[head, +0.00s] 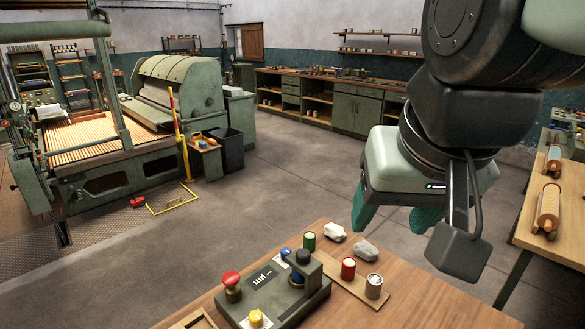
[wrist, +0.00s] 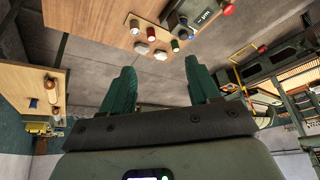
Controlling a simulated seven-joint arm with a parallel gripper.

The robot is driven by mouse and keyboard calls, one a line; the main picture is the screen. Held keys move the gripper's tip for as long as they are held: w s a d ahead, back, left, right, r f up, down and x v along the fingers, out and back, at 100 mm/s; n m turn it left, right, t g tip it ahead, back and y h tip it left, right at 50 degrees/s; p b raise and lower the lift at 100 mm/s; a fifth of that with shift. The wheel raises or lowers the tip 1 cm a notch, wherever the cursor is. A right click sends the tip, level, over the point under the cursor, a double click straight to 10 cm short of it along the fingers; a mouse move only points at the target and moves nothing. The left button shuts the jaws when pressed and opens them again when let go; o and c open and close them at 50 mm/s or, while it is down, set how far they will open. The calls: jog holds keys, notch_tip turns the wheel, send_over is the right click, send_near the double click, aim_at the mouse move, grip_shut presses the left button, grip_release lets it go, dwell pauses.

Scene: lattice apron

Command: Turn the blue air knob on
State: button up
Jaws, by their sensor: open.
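A dark grey control box (head: 262,299) sits at the front of the wooden table, with a small gauge-like marking on its top. A small blue knob (head: 285,253) shows at its back edge, partly hidden behind a raised block with a black knob (head: 303,257). Another blue patch (head: 297,276) shows below the black knob. The knob's turned position is too small to tell. The box also shows at the top of the wrist view (wrist: 198,14). My gripper (head: 395,213) is open and empty, up and to the right of the box, apart from it. Its teal fingers also show in the wrist view (wrist: 160,68).
A red mushroom button (head: 231,284) and a yellow button (head: 256,318) stand on the box. The table's right front is clear.

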jog(key=w+a+m+g, duration=0.2)
jog(key=w+a+m, duration=0.15)
jog(key=w, duration=1.15)
jog(key=m+g, duration=0.3)
jog(key=m, duration=0.4)
send_over(286, 250)
notch_tip(286, 250, down, 29)
notch_tip(286, 250, down, 10)
jog(key=shift+f, duration=0.2)
jog(key=shift+c, duration=0.3)
jog(key=c, duration=1)
